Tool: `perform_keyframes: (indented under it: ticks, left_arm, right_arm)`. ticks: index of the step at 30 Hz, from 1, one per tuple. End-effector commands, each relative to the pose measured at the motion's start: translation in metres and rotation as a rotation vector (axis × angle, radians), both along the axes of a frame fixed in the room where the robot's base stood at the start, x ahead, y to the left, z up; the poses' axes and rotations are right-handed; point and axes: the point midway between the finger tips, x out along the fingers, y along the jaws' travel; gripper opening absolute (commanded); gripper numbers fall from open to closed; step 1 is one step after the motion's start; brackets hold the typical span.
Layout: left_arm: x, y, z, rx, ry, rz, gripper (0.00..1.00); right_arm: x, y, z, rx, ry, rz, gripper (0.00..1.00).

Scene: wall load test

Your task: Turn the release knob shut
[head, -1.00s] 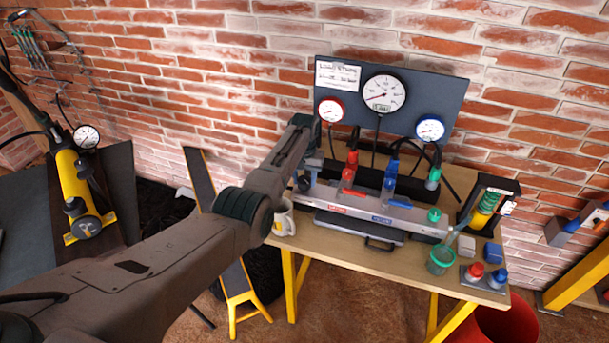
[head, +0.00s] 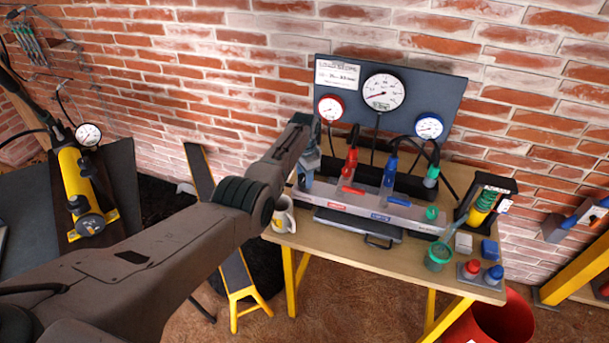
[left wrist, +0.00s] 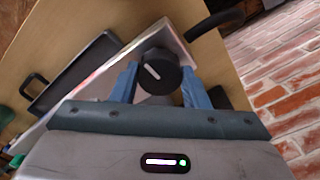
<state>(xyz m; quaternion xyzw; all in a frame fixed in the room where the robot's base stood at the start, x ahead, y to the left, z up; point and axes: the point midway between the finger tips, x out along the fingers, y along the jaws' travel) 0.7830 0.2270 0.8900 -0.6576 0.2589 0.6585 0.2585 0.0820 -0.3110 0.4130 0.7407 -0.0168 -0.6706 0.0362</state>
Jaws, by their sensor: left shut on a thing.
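The black round release knob (left wrist: 160,72), with a white mark on its face, sits at the end of the grey manifold bar (left wrist: 185,45) in the left wrist view. The blue fingers of my left gripper (left wrist: 157,85) are on either side of the knob, shut on it. The white mark runs at a slant. In the head view my left gripper (head: 308,170) is at the left end of the manifold bar (head: 335,198). The knob is hidden there behind the gripper and arm. My right gripper is not in view.
Red (head: 350,165) and blue (head: 389,175) hose fittings stand on the bar, near my gripper. A gauge board (head: 450,85) stands behind. A mug (head: 284,215) stands at the bench's left edge below my arm. A green cup (head: 438,257) is at the right front.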

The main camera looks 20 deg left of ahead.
Motion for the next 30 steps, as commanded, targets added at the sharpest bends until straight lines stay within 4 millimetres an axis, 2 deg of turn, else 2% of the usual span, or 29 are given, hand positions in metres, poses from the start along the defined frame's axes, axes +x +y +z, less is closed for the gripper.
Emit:
perform_keyframes:
  ticks: [9,22,23,25,26,30]
  left_arm:
    - [0.0015,0.0001,0.0022,0.000,-0.004,-0.079,0.18]
    - [0.0016,0.0003,0.0023,0.001,-0.005,-0.087,0.18]
    - [0.0016,0.0003,0.0024,0.001,-0.005,-0.087,0.45]
    - [0.0015,0.0003,0.0022,0.001,-0.005,-0.087,0.59]
    - [0.0014,0.0002,0.0020,0.000,-0.004,-0.086,0.63]
    - [0.0008,0.0002,0.0012,0.000,-0.003,-0.086,0.63]
  right_arm:
    - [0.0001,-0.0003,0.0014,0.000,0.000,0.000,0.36]
    - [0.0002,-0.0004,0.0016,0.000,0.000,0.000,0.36]
    - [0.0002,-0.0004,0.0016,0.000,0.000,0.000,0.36]
    - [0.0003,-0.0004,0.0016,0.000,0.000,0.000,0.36]
    - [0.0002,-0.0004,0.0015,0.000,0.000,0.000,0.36]
    - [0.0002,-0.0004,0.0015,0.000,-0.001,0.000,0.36]
